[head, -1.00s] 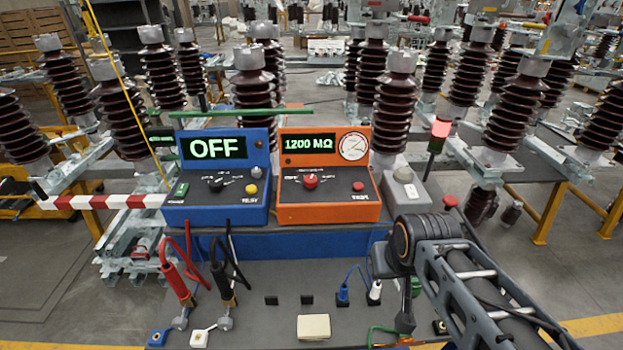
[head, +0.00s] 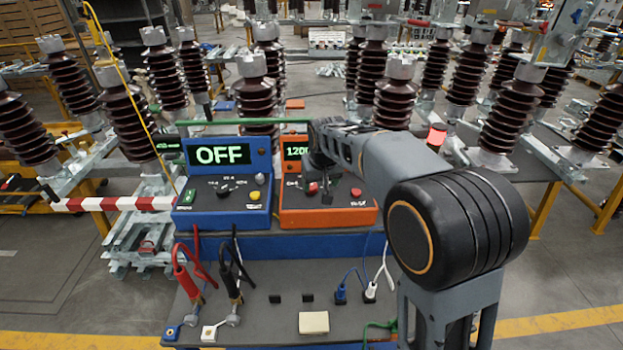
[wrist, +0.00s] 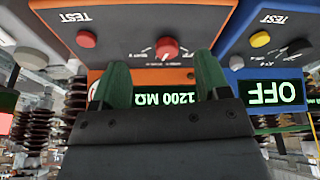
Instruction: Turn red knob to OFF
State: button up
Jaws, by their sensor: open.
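The red knob (head: 312,188) sits on the front panel of the orange meter box (head: 330,217), whose display is partly hidden by my arm in the head view. In the wrist view, which looks upside down, the red knob (wrist: 166,48) lies just beyond and between the two green fingertips of my gripper (wrist: 166,72). The fingers are apart and empty, close to the knob. I cannot tell whether they touch it. The orange box's display (wrist: 168,98) reads 1200 MΩ, partly covered by the gripper.
A blue box (head: 222,205) reading OFF, with a black knob and yellow button, stands directly left of the orange box. A red TEST button (wrist: 86,39) is on the orange panel. A green rod (head: 240,121) lies behind the boxes. Red and black leads hang at front left.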

aim_at(312, 186)
jog(key=w+a+r+t, duration=0.1)
jog(key=w+r, duration=0.3)
jog(key=p+x, duration=0.3)
jog(key=x, duration=1)
jog(key=shift+f, duration=0.4)
jog(key=shift+a, duration=0.1)
jog(key=shift+c, duration=0.2)
jog(key=c, duration=0.9)
